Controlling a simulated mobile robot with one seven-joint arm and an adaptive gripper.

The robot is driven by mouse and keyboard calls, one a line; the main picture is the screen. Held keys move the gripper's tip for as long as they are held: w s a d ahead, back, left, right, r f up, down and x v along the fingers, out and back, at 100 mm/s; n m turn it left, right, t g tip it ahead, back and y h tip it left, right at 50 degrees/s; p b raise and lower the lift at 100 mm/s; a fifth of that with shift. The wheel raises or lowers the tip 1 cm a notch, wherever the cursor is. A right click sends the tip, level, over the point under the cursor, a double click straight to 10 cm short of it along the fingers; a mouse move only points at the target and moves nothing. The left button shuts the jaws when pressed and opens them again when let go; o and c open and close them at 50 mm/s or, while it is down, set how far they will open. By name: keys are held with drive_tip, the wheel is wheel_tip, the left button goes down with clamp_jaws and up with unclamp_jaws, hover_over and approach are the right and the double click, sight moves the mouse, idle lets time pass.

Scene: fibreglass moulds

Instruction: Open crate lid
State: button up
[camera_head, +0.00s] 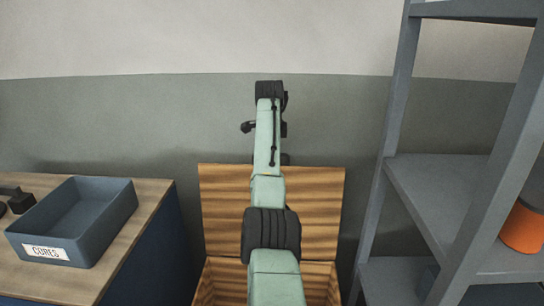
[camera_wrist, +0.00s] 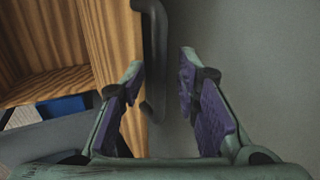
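The wooden crate (camera_head: 219,283) stands low in the middle of the head view. Its lid (camera_head: 222,205) is swung up and stands upright behind the opening. My arm passes over the crate and hides part of both. In the wrist view the lid's wooden edge (camera_wrist: 119,35) is at the left, with a dark bar handle (camera_wrist: 155,50) along it. My gripper (camera_wrist: 163,75) is open, with the handle between its purple-padded fingers, closer to the left one. I cannot tell whether that finger touches the handle or the wood.
A grey metal shelf rack (camera_head: 385,150) stands close on the right, with an orange container (camera_head: 524,229). A grey-green wall (camera_head: 120,130) is behind the lid.

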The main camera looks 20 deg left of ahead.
drive_tip(key=v, duration=1.1)
drive_tip(key=shift+r, duration=0.1)
